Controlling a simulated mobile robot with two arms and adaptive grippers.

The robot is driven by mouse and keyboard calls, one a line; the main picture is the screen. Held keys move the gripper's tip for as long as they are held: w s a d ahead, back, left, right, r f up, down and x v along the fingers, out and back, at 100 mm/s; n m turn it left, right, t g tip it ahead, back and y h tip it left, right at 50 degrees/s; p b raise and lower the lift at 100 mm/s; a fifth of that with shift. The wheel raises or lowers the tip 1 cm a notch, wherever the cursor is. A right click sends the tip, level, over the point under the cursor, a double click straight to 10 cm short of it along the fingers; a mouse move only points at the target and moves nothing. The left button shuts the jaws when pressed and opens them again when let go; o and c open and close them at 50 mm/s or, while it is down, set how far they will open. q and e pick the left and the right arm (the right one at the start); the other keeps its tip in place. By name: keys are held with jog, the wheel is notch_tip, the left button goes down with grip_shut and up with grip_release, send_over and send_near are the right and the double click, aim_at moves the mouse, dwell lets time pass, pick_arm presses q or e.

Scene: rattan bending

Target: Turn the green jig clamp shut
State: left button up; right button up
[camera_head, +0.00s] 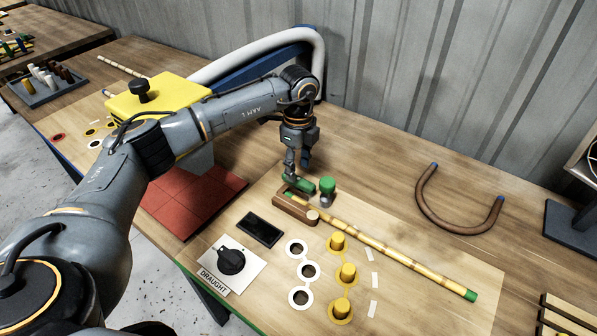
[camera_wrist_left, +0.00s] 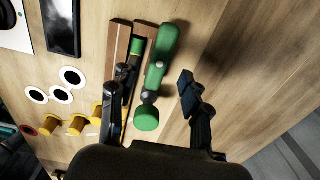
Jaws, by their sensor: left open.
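The green jig clamp (camera_head: 327,185) is beside a slotted brown wooden jig (camera_head: 296,209); its round green knob (camera_wrist_left: 146,118) and green lever (camera_wrist_left: 163,52) both show in the left wrist view. The lever lies along the edge of the jig. A yellow banded rattan pole (camera_head: 398,256) has one end in the jig's slot. My left gripper (camera_head: 297,168) is open over the clamp. In the left wrist view my left gripper's fingers (camera_wrist_left: 157,80) are spread either side of the lever, with a gap to it on the right. My right gripper is out of view.
Yellow pegs (camera_head: 347,272) and white rings (camera_head: 303,270) stand left of the pole. A black draught dial (camera_head: 231,261) and a dark flat panel (camera_head: 261,229) lie further left. A bent brown rattan (camera_head: 462,227) rests at right, with bare table around it.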

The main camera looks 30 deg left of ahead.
aim_at(299, 179)
pick_arm(q)
jog(key=shift+f, duration=1.9)
grip_shut()
